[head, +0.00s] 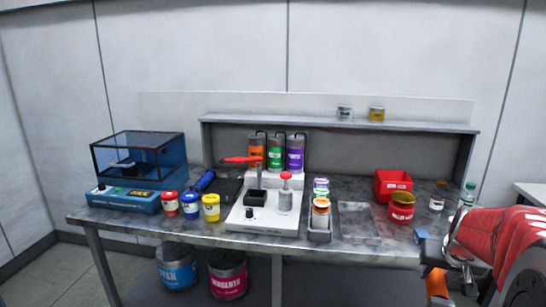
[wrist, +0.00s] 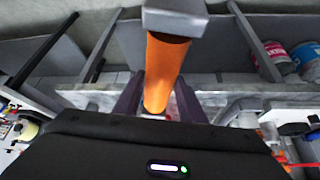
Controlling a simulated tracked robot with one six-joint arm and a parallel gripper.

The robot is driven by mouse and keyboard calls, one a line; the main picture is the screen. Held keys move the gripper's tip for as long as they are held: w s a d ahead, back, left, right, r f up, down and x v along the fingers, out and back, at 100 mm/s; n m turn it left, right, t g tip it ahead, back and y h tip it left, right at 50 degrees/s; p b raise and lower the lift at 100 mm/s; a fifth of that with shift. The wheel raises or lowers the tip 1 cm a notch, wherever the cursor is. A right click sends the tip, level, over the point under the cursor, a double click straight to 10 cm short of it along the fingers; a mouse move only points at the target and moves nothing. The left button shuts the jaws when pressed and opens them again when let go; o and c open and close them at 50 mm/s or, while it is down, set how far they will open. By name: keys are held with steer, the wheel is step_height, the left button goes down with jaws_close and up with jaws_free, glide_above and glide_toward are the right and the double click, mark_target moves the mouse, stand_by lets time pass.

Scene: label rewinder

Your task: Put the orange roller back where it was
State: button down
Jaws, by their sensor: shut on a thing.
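The orange roller (wrist: 166,75) is an orange cylinder with a grey block at its far end. In the wrist view it stands between the two dark fingers of my gripper (wrist: 160,98), which is shut on it. In the head view, my gripper (head: 430,252) is at the right, in front of the table's front edge. Part of the orange roller (head: 437,282) shows below it, under table-top height. Behind the white machine (head: 262,215), an orange (head: 257,152), a green (head: 276,152) and a purple (head: 296,152) labelled cylinder stand side by side.
On the grey table (head: 150,222) are a blue clear-lidded box (head: 137,170), several small jars, a blue roller (head: 203,181), a clear tray (head: 357,220), a red bin (head: 392,184) and a red tin (head: 401,207). Paint buckets (head: 177,268) stand below. My arm covers the table's right end.

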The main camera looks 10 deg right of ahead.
steer(key=w+a+f+n+y, duration=0.1)
steer(key=w+a+f+n, duration=0.1)
steer(key=a, duration=0.9)
steer(key=w+a+f+n+y, duration=0.1)
steer(key=w+a+f, duration=0.3)
steer(key=a, duration=0.7)
steer(key=w+a+f+n+y, duration=0.1)
steer(key=w+a+f+n, duration=0.2)
steer(key=a+f, duration=0.3)
steer(key=w+a, duration=0.1)
steer(key=a, duration=0.4)
steer(key=shift+f+t, duration=0.2)
steer(key=shift+t, duration=0.2)
steer(key=shift+w+a, duration=0.1)
steer(key=s+f, duration=0.3)
steer(key=f, duration=1)
steer(key=shift+s, duration=0.25)
